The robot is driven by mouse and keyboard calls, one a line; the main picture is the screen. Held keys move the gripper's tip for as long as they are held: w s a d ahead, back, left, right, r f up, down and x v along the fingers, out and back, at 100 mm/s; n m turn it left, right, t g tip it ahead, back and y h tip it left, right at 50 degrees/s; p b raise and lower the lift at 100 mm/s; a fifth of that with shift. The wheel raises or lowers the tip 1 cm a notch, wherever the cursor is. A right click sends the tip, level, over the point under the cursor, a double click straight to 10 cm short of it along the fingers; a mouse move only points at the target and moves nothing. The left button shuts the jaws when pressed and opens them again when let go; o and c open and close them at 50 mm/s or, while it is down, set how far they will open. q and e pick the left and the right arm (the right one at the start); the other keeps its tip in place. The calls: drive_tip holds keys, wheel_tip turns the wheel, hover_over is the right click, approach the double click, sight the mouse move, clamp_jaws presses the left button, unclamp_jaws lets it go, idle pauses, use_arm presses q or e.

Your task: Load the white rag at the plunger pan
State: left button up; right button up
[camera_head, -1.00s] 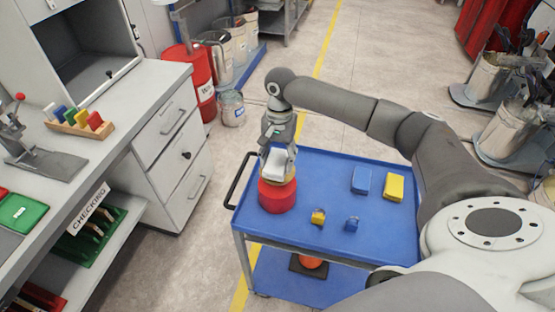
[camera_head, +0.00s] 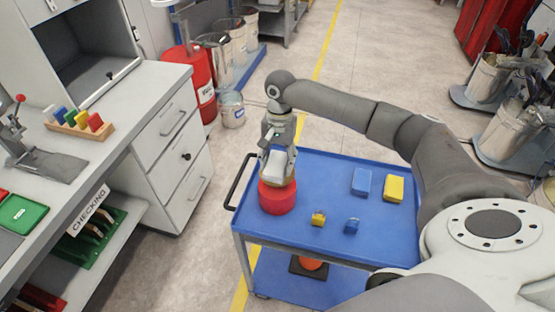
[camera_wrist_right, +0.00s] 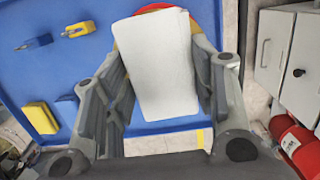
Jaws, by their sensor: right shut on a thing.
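The white rag (camera_head: 274,163) is a folded block between the fingers of my right gripper (camera_head: 278,168). My right gripper is shut on it, with the fingers along its two sides in the right wrist view. The plunger pan appears to be the red round can (camera_head: 278,198) with a yellowish top, at the left end of the blue cart. The rag is over the can's top; whether it touches is hard to tell. In the right wrist view the rag (camera_wrist_right: 160,65) hides most of the can (camera_wrist_right: 155,7). My left gripper is not in view.
The blue cart (camera_head: 330,178) also carries a blue block (camera_head: 361,181), a yellow block (camera_head: 394,188), a yellow padlock (camera_head: 318,218) and a blue padlock (camera_head: 352,226). A workbench with drawers (camera_head: 172,130) stands to the left. The cart's middle is clear.

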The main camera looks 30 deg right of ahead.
sight(276, 164)
drive_tip(key=shift+f, duration=0.15)
drive_tip(key=shift+f, duration=0.8)
idle(1.1)
drive_tip(key=shift+r, duration=0.1)
wheel_tip(276, 164, up, 7)
drive_tip(key=p, duration=0.9)
drive_tip(key=shift+p, duration=0.3)
idle(0.7)
